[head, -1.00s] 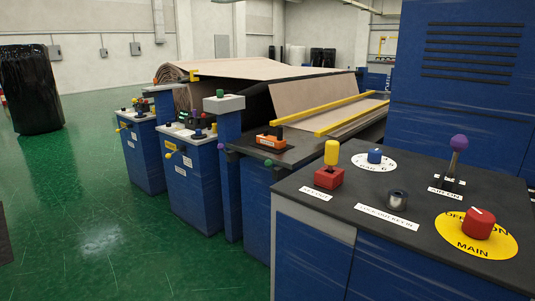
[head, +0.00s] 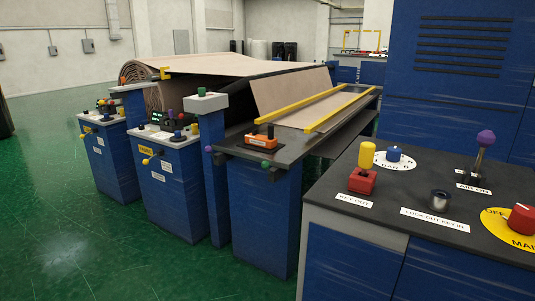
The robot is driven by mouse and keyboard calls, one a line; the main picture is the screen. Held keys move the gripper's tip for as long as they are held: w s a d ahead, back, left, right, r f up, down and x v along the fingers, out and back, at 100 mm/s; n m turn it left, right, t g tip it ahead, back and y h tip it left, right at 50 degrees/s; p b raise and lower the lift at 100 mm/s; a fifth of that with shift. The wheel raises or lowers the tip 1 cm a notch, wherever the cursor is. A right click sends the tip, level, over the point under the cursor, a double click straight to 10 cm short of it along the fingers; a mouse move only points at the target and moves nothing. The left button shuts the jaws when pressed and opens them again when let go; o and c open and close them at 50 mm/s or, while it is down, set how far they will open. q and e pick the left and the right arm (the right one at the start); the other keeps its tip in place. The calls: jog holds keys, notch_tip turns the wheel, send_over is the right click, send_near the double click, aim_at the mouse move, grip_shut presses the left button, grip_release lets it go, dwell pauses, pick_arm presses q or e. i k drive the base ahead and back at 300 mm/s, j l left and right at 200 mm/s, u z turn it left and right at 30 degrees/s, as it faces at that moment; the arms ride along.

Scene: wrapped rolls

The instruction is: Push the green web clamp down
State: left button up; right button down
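Several green knobs are in the head view, and I cannot tell for sure which is the green web clamp. One green knob (head: 201,91) sits on the pale top of a blue post. Another green knob (head: 265,165) is on the front edge of the dark machine table (head: 300,143), with a purple knob (head: 209,148) to its left. Whether either is up or down I cannot tell. Neither of my grippers is in view.
Two blue control pedestals (head: 172,195) with small knobs stand at the left. A dark-topped console (head: 400,205) with yellow, blue, purple and red controls is close at the right. Yellow bars (head: 300,97) cross the machine. Green floor (head: 75,230) is clear at front left.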

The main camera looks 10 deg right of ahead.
aim_at(265, 165)
jog(key=i+j+z, duration=0.1)
jog(key=j, duration=0.25)
jog(key=i+j+z, duration=0.1)
jog(key=i+j, duration=0.2)
jog(key=i+j+z, duration=0.1)
jog(key=i+j, duration=0.15)
jog(key=j, duration=0.15)
jog(key=i+j+z, duration=0.15)
jog(key=j, duration=0.3)
jog(key=i+j+z, duration=0.25)
jog(key=i+j, duration=0.4)
jog(key=i, duration=0.15)
jog(key=i+j+z, duration=0.15)
jog(key=i+j, duration=0.45)
jog(key=i, duration=0.1)
